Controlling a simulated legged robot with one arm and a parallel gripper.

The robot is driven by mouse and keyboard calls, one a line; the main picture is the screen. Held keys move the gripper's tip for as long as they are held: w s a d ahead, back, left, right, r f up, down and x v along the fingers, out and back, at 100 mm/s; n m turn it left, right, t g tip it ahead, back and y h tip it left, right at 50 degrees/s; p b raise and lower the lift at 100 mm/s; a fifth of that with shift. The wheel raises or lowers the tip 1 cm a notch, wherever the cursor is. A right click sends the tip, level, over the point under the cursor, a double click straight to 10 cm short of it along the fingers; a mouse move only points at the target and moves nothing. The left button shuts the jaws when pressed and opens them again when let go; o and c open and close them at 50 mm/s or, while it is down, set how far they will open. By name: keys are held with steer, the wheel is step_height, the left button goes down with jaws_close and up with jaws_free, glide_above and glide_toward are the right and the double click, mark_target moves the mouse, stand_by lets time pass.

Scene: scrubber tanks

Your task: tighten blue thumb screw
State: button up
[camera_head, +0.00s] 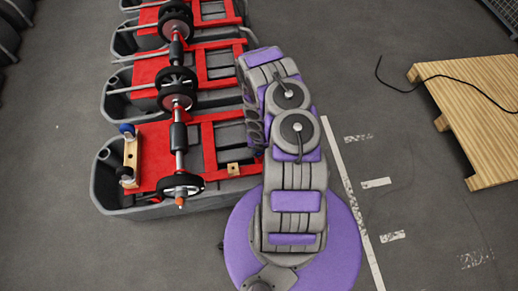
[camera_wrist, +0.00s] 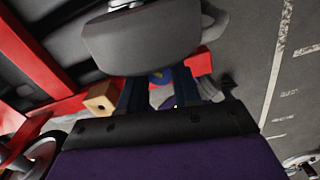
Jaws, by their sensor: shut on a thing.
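The blue thumb screw (camera_wrist: 160,77) shows as a small blue patch between the two dark fingers of my gripper (camera_wrist: 157,86) in the wrist view. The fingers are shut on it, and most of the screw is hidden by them. In the head view my arm covers the gripper and the screw's place at the right side of the nearest tank (camera_head: 110,190). Another blue knob (camera_head: 126,128) sits at the left end of that tank, by a tan block.
The red frame (camera_head: 155,155) carries a shaft with black wheels (camera_head: 181,185). A small wooden block (camera_wrist: 101,97) is left of my fingers. More tanks stand behind.

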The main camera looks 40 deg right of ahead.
steer(key=m, duration=0.4)
steer(key=shift+m, duration=0.3)
steer(key=shift+w+m, duration=0.1)
steer(key=shift+m, duration=2.2)
steer(key=shift+d, duration=0.1)
steer(key=o, duration=1.1)
steer(key=shift+c, duration=0.2)
